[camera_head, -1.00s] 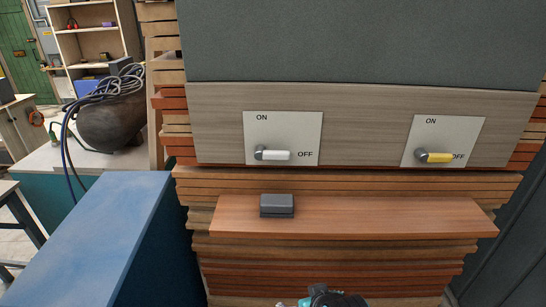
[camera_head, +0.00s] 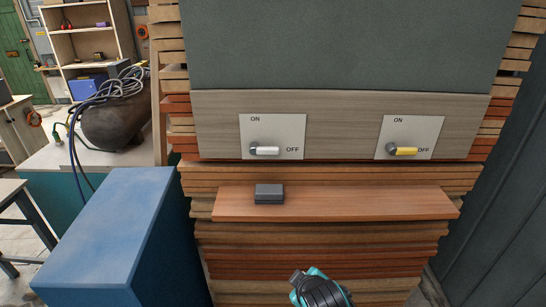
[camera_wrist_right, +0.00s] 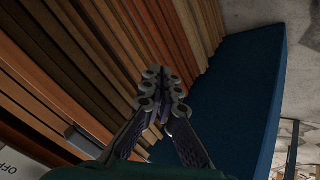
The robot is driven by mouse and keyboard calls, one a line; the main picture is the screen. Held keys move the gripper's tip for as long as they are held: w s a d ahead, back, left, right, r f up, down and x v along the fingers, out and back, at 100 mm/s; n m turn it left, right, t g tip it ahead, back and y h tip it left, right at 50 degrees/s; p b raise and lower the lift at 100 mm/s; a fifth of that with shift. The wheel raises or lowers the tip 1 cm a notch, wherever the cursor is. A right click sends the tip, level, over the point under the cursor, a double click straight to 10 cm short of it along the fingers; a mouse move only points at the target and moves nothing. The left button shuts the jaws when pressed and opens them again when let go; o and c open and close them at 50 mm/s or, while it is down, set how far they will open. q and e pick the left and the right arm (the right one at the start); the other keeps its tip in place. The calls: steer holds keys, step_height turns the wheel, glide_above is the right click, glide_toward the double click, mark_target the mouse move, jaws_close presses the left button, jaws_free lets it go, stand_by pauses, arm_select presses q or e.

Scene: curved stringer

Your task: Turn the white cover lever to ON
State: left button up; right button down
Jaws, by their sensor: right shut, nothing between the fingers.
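The white cover lever (camera_head: 266,151) sits on the left white plate (camera_head: 282,127) of the wooden panel. It lies horizontal and points right toward the OFF label; ON is printed above it. My right gripper (camera_wrist_right: 165,85) shows in the right wrist view, with its fingers closed together and nothing between them, near the wooden slats. In the head view a teal and black part of my arm (camera_head: 320,290) shows at the bottom, below the shelf and well apart from the lever. My left gripper is not in view.
A yellow lever (camera_head: 403,151) on the right plate also points toward OFF. A dark grey block (camera_head: 269,194) lies on the wooden shelf (camera_head: 350,205), which juts out below the panel. A blue box (camera_head: 115,225) stands at the left.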

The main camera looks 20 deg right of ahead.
mark_target(265, 149)
steer(key=w+a+r+n+t+p, duration=0.1)
steer(key=w+r+n+t+p, duration=0.1)
steer(key=w+r+n+p, duration=0.2)
steer(key=w+a+r+n+t+h+p, duration=0.1)
steer(key=w+a+r+n+p, duration=0.1)
steer(key=w+r+n+p, duration=0.2)
steer(key=w+a+r+n+t+h+p, duration=0.1)
steer(key=w+r+n+p, duration=0.3)
steer(key=r+n+p, duration=0.5)
step_height(265, 149, up, 5)
steer(key=n+t, duration=0.1)
steer(key=n, duration=0.7)
steer(key=shift+a+n+t+p, duration=0.2)
steer(key=shift+n+t+p, duration=0.1)
steer(key=shift+n, duration=0.1)
steer(key=x, duration=1)
steer(key=shift+w+d+f, duration=0.1)
steer(key=shift+w+d, duration=0.05)
step_height(265, 149, up, 4)
steer(key=shift+f+p, duration=0.2)
steer(key=shift+p, duration=0.4)
steer(key=shift+s+r, duration=0.25)
steer(key=shift+r, duration=0.1)
steer(key=shift+w, duration=0.1)
